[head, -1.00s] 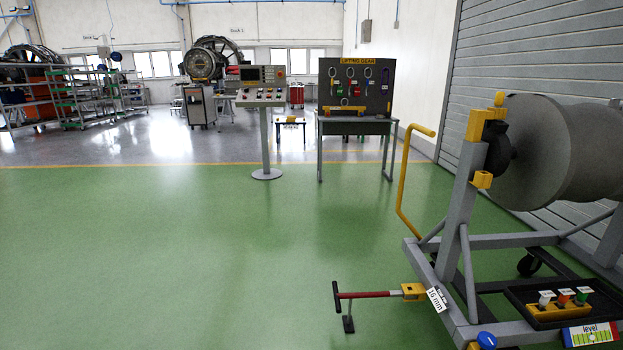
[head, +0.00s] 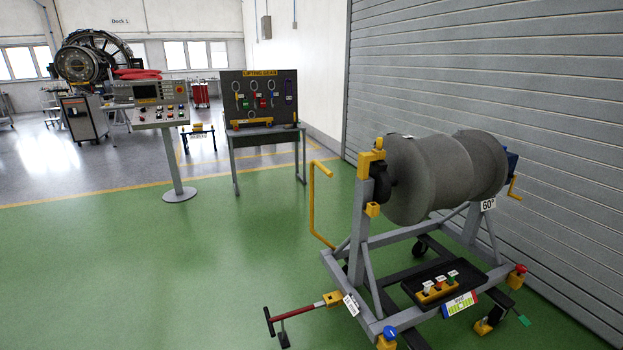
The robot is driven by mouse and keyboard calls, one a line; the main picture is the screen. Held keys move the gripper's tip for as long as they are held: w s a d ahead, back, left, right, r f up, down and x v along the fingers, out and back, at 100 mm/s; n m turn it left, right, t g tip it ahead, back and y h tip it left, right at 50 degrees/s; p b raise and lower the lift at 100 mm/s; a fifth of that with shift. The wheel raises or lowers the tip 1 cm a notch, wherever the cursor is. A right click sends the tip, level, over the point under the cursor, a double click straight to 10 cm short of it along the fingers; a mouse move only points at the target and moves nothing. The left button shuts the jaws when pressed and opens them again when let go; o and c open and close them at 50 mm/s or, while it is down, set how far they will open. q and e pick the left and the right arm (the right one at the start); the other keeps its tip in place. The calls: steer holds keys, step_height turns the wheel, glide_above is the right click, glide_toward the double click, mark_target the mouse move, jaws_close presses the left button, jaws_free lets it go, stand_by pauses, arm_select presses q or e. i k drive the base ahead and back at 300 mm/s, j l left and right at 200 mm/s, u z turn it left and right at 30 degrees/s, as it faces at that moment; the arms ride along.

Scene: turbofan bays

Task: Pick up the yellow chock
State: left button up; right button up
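I cannot make out a yellow chock for certain. Small yellow things show on the low blue stand (head: 197,130) and along the foot of the lifting gear board (head: 264,97), but they are too far to identify. Yellow fittings also sit on the grey wheeled stand (head: 360,225) at right, including a yellow block (head: 333,298) at its red tow bar (head: 298,312). Neither of my grippers is in view.
The wheeled stand carries a large grey drum (head: 420,180) and a black tray (head: 443,283) before a grey roller shutter (head: 500,100). A control console (head: 160,115) stands left of the lifting gear table (head: 265,135). The green floor (head: 130,270) at left is clear.

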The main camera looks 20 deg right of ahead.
mark_target(482, 328)
steer(key=z, duration=2.1)
steer(key=i+l+u, duration=0.1)
steer(key=u, duration=0.3)
steer(key=i+l+u, duration=0.1)
steer(key=u, duration=0.3)
steer(key=i+l+u, duration=0.1)
steer(key=u, duration=0.3)
steer(key=i+l+u, duration=0.25)
steer(key=l+u, duration=0.2)
steer(key=l, duration=1.25)
steer(key=l+u, duration=0.45)
steer(key=l, duration=1.25)
steer(key=k, duration=0.05)
